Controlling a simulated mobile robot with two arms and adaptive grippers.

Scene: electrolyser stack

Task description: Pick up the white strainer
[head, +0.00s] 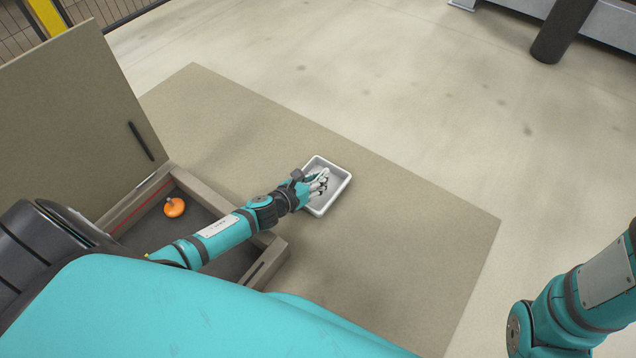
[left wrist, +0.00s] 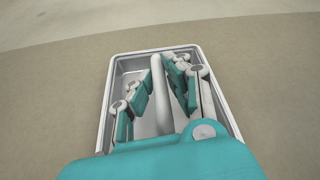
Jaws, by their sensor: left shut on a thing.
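The white strainer (left wrist: 158,90) shows in the left wrist view as a long white piece with a rounded end, inside the tray outline. My left gripper (left wrist: 165,88) has its fingers on both sides of it and is shut on it. In the head view my left gripper (head: 319,183) is over the pale grey tray (head: 338,193), and I cannot clearly tell the strainer from the fingers there. The tray also shows in the left wrist view (left wrist: 118,66). Whether the strainer touches the tray floor cannot be told. My right gripper is out of view.
An open box (head: 267,262) with a raised lid (head: 75,120) stands at the left. An orange round thing with a metal stem (head: 174,208) lies in it. The beige surface (head: 400,240) around the tray is clear. A dark post (head: 562,30) stands at the top right.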

